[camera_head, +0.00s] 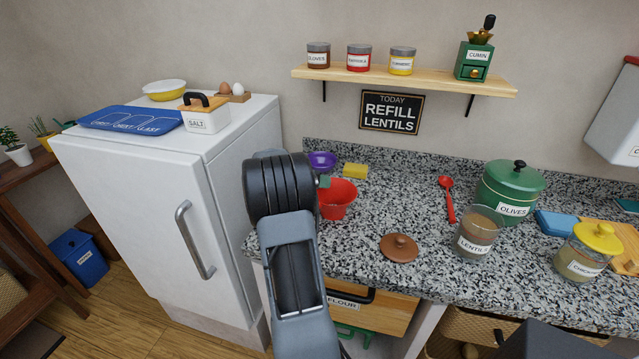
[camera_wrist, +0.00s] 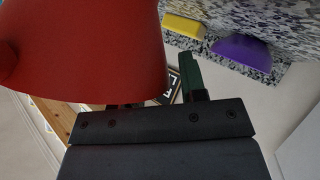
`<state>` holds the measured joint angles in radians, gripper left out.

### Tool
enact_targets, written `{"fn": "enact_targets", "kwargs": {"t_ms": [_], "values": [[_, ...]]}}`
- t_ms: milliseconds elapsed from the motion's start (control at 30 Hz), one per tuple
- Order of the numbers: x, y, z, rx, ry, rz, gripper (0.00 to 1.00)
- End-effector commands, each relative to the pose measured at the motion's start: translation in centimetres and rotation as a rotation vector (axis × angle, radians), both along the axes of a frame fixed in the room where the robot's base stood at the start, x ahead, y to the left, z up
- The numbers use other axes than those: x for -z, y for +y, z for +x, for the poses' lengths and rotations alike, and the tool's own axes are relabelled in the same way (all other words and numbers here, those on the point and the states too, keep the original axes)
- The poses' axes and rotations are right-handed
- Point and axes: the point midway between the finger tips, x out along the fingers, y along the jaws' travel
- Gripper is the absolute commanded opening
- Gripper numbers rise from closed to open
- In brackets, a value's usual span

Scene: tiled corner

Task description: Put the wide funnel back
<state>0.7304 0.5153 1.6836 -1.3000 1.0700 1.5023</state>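A red funnel-shaped vessel (camera_head: 337,200) with a wide mouth upward and a tapered body is at the counter's left part. It fills the upper left of the wrist view (camera_wrist: 90,50), very close to the camera. My gripper (camera_head: 323,183) is at its left rim. In the wrist view one dark green finger shows beside the red wall; the other is mostly hidden behind it. The fingers look apart, but I cannot tell whether they clamp the rim. A purple bowl-like piece (camera_head: 322,159) sits behind, also seen in the wrist view (camera_wrist: 242,50).
A yellow sponge (camera_head: 355,171) lies by the purple piece. A brown lid (camera_head: 400,247), a red spoon (camera_head: 448,200), a lentils jar (camera_head: 474,238) and a green olives pot (camera_head: 511,190) stand to the right. A wall shelf (camera_head: 400,79) holds jars and a grinder.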

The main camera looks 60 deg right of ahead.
Motion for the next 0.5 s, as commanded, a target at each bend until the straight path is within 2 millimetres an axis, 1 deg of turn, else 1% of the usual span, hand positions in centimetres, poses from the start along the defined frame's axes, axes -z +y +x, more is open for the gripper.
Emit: {"fn": "enact_targets", "kwargs": {"t_ms": [167,300,367,500], "values": [[0.0,0.0,0.0,0.0,0.0,0.0,0.38],[-0.5,0.1,0.1,-0.001,-0.001,0.0,0.38],[-0.7,0.8,0.5,-0.003,-0.001,-0.002,0.38],[-1.9,3.0,1.5,-0.005,-0.003,-0.002,0.38]]}}
